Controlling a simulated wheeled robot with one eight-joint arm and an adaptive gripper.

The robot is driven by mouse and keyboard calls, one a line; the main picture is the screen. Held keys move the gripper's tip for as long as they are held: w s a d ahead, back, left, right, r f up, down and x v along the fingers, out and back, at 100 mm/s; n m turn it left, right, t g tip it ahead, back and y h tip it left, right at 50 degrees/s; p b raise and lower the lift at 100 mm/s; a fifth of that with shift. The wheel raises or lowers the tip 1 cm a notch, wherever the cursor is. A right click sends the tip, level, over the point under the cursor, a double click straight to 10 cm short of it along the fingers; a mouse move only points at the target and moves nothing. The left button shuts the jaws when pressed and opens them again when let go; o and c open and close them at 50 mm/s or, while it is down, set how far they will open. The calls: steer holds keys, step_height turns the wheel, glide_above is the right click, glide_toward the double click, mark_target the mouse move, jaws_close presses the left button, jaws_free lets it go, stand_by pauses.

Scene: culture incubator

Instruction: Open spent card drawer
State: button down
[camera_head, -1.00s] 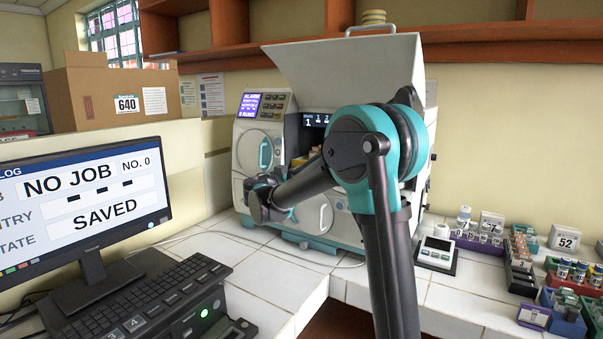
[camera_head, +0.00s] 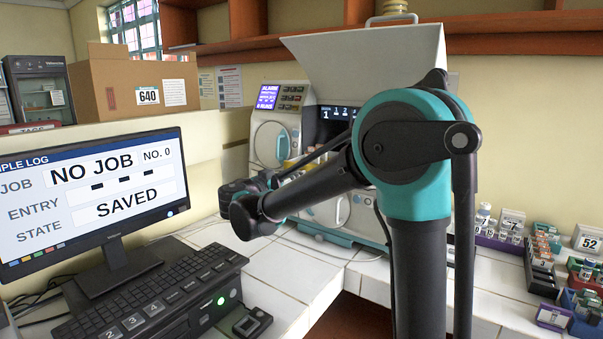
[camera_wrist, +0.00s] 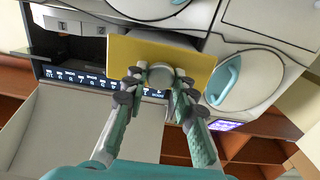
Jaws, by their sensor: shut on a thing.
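A yellow panel (camera_wrist: 203,62) with a round grey knob (camera_wrist: 160,75) fills the upper middle of the wrist view. It appears to be the drawer's front. My gripper (camera_wrist: 160,84) has its two fingers on either side of the knob and is shut on it. The white analyser (camera_head: 322,130) stands on the tiled bench in the head view, its large lid raised. In that view my arm covers the gripper and the yellow panel. How far the panel stands out from the machine is hard to tell.
A round door with a teal handle (camera_wrist: 226,78) is beside the panel. The monitor (camera_head: 95,190) and keyboard (camera_head: 150,300) are at left, near my wrist. Racks of vials (camera_head: 500,235) stand at right. Bare tiles (camera_head: 275,268) lie in front of the machine.

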steer(key=shift+s+a, duration=0.35)
steer(key=shift+s, duration=0.15)
steer(key=c, duration=1.3)
jaws_free()
steer(key=shift+o, duration=0.2)
steer(key=v, duration=1.2)
